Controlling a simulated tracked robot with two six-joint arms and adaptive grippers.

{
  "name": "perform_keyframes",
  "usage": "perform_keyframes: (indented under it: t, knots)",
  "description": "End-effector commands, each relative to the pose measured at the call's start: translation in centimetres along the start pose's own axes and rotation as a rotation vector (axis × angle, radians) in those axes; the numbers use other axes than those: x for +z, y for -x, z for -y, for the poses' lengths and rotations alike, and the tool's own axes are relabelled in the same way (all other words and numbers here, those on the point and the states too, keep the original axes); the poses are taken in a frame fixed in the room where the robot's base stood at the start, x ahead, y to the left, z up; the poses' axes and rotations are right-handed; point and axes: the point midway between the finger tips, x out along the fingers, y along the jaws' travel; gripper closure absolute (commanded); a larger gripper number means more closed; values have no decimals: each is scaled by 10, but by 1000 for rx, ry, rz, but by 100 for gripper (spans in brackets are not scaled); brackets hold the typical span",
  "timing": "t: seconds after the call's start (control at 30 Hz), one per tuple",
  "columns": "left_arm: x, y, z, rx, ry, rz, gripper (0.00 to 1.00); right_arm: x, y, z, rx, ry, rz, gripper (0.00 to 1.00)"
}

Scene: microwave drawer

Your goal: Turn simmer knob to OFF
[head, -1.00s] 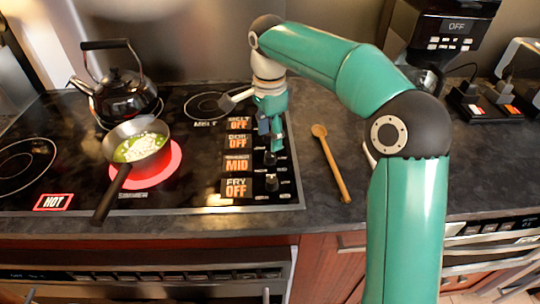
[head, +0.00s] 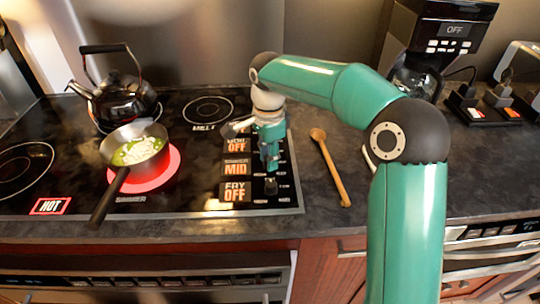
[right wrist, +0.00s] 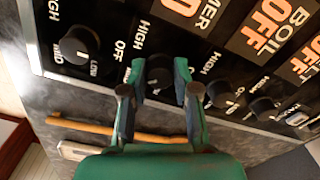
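The simmer display (head: 237,168) reads MID, and the burner (head: 172,166) glows red under the saucepan (head: 137,152). In the right wrist view the simmer knob (right wrist: 158,76) lies between the two fingertips of my right gripper (right wrist: 158,72). The fingers stand on either side of the knob and look slightly apart from it. In the head view my right gripper (head: 270,160) points down over the knob column at the right of the stove and hides the simmer knob. My left gripper is not in view.
The fry knob (right wrist: 78,45) and boil knob (right wrist: 222,94) sit close on either side. A wooden spoon (head: 330,168) lies on the counter right of the stove. A black kettle (head: 122,98) stands at the back left. The fry display (head: 236,192) reads OFF.

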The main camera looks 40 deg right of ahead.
Motion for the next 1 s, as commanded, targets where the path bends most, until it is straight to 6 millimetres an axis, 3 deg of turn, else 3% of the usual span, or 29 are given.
perform_keyframes:
  t: [0.1,0.13,0.57,1.0]
  knots:
    - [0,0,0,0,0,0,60,0,0,0,2,0,0,100]
    - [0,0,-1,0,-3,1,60,-6,0,-1,2,-6,0,100]
    - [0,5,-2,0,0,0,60,-1,1,-1,5,83,-2,100]
    - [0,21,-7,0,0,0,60,-1,2,-2,6,432,0,100]
